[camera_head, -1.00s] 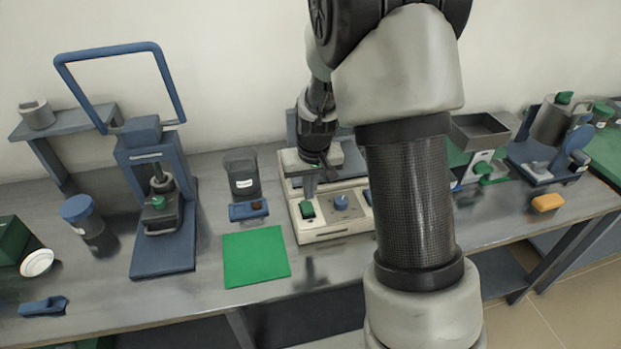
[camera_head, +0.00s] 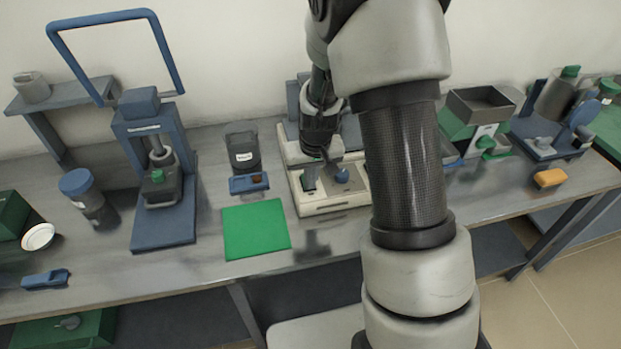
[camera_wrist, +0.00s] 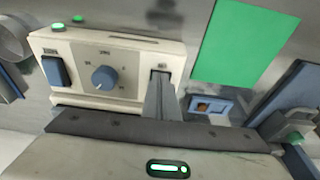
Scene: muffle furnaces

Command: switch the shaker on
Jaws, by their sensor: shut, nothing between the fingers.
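The shaker, a cream box (camera_head: 332,206) with a front control panel, stands on the bench in the head view. It also shows in the wrist view (camera_wrist: 125,55), with a blue knob (camera_wrist: 104,78) in the panel's middle and a blue rocker switch (camera_wrist: 55,71) at the left. My gripper (camera_head: 309,184) is shut and empty, pointing down at the panel's left end in the head view. In the wrist view its fingertips (camera_wrist: 160,78) lie over the switch slot at the panel's right end and hide most of it. I cannot tell whether they touch the switch.
A green mat (camera_head: 255,231) lies left of the shaker. Behind it are a dark jar (camera_head: 243,150) and a small blue block (camera_head: 249,184). A blue press (camera_head: 158,215) stands further left. A green unit with a tray (camera_head: 478,128) stands to the right.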

